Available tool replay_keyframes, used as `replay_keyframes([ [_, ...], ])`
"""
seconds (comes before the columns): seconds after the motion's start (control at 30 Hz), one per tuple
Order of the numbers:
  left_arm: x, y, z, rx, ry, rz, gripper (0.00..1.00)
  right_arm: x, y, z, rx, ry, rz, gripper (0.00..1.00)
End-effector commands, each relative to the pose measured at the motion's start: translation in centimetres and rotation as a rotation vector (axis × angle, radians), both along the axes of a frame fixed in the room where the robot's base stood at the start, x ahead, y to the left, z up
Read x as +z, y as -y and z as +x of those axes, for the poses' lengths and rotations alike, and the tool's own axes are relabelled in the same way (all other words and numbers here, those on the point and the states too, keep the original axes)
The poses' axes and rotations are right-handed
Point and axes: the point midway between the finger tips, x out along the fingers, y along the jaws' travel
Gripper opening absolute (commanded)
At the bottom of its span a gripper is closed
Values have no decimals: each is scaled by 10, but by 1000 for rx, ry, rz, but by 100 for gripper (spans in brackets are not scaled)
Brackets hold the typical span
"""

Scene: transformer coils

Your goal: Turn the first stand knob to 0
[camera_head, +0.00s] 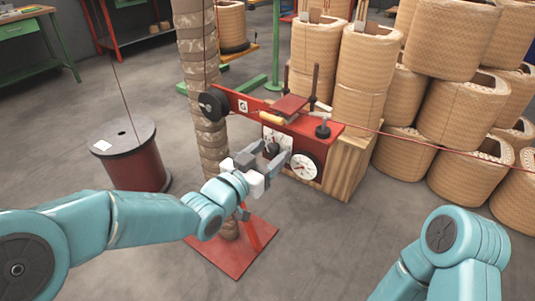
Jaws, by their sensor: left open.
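The red stand (328,140) holds a white dial plate (281,135) with a dark knob (271,147) on its front face. A round white gauge (303,167) with a pointer sits to the right of that plate. My left gripper (271,154) is open in front of the dial plate, with its fingers on either side of the dark knob. Whether the fingers touch the knob cannot be told. The gripper partly hides the plate's lower part, and the dial numbers are too small to read. My right gripper is out of view.
A wooden block (347,165) stands behind the red stand. A patterned column (200,75) and a dark red spool (135,160) are at left. Stacked woven coils (455,105) fill the right. A thin wire crosses the stand. The floor in front is mostly clear.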

Motion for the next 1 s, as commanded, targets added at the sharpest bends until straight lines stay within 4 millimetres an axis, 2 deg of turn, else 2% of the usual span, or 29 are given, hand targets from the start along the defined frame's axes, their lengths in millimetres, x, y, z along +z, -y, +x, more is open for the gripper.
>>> replay_keyframes([
  [0.07,0,-1,0,1,0,0,60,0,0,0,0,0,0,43],
  [0.23,0,-1,0,1,0,0,5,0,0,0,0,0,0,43],
  [0.67,-1,-1,-1,0,-43,-58,5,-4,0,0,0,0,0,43],
  [1.0,-2,0,-1,0,-201,-275,5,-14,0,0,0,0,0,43],
])
